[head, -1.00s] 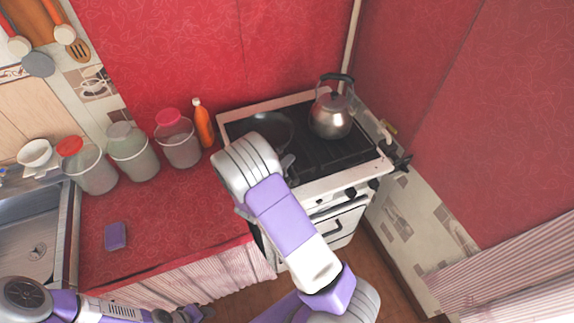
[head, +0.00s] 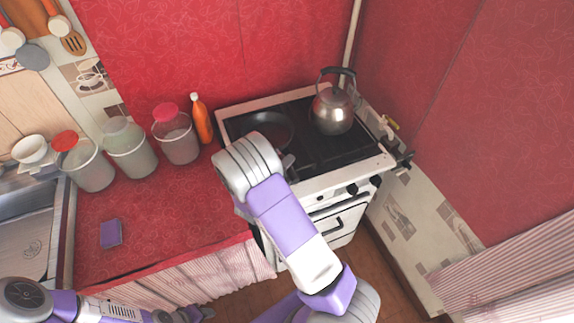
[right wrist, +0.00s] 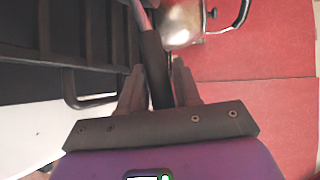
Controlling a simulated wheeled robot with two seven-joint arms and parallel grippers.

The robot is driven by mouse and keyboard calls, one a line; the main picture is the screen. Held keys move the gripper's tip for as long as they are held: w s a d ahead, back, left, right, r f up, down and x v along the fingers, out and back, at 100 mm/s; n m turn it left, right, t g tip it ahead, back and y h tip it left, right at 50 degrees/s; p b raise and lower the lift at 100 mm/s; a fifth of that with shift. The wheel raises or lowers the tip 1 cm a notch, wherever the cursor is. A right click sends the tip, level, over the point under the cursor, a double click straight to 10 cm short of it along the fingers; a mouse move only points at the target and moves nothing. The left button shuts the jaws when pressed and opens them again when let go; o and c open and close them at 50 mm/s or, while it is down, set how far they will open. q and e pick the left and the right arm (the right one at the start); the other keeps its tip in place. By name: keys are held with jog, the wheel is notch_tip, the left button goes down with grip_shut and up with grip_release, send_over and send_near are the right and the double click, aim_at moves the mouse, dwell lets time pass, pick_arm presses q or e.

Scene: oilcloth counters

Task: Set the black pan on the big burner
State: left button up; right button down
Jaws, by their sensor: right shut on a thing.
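The black pan (head: 268,128) is over the left part of the stove top in the head view, partly hidden by my right arm. I cannot tell whether it rests on the grate or hangs just above it. My right gripper (right wrist: 157,80) is shut on the pan's dark handle (right wrist: 155,62), which stands between its two fingers in the right wrist view. In the head view my right forearm and wrist hide most of this gripper. The big burner cannot be made out. My left gripper (head: 192,314) is low at the bottom edge, its jaws unclear.
A steel kettle (head: 332,110) stands on the back right of the stove (head: 335,150). An orange bottle (head: 201,120) and several lidded jars (head: 177,140) line the counter left of it. A purple sponge (head: 111,233) lies on the red counter, mostly clear in front.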

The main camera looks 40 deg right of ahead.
jog(key=c, duration=0.7)
grip_release()
jog(key=shift+a+f, duration=0.1)
jog(key=v, duration=0.7)
jog(key=shift+s+a+p, duration=0.1)
jog(key=shift+a+p, duration=0.1)
jog(key=shift+p, duration=0.2)
jog(key=shift+r, duration=0.25)
